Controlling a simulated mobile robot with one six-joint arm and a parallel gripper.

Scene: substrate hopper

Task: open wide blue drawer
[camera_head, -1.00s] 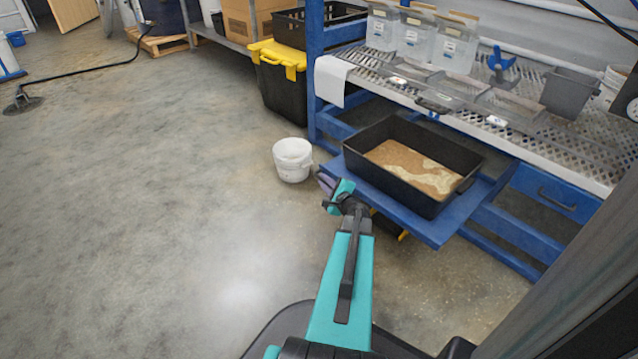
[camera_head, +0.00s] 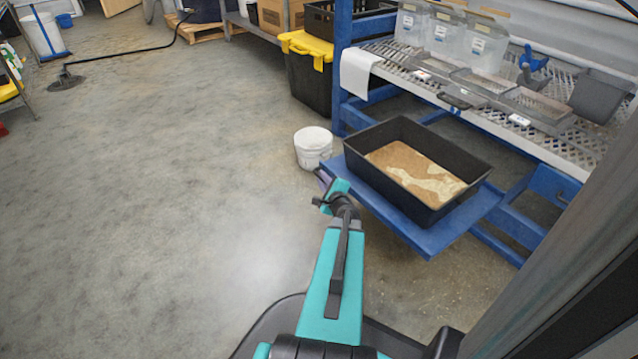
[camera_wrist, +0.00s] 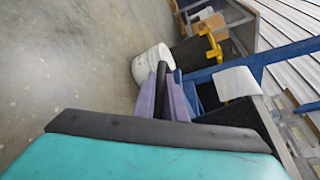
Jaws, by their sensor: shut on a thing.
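The wide blue drawer (camera_head: 418,238) is a flat blue slide-out that stands well out from the rack in the head view. A black tray (camera_head: 352,158) of brown and pale substrate rests on it. My gripper (camera_head: 323,180) is at the drawer's left front edge. In the wrist view its purple fingers (camera_wrist: 166,95) are closed around a dark bar, seemingly the drawer's handle (camera_wrist: 176,80). The exact contact is partly hidden by the fingers and wrist.
A white bucket (camera_head: 313,148) stands on the floor just beyond the drawer. A black bin with a yellow lid (camera_head: 308,75) is behind it. The rack's perforated shelf (camera_head: 490,118) holds clear containers. Open floor (camera_head: 180,190) lies to the left.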

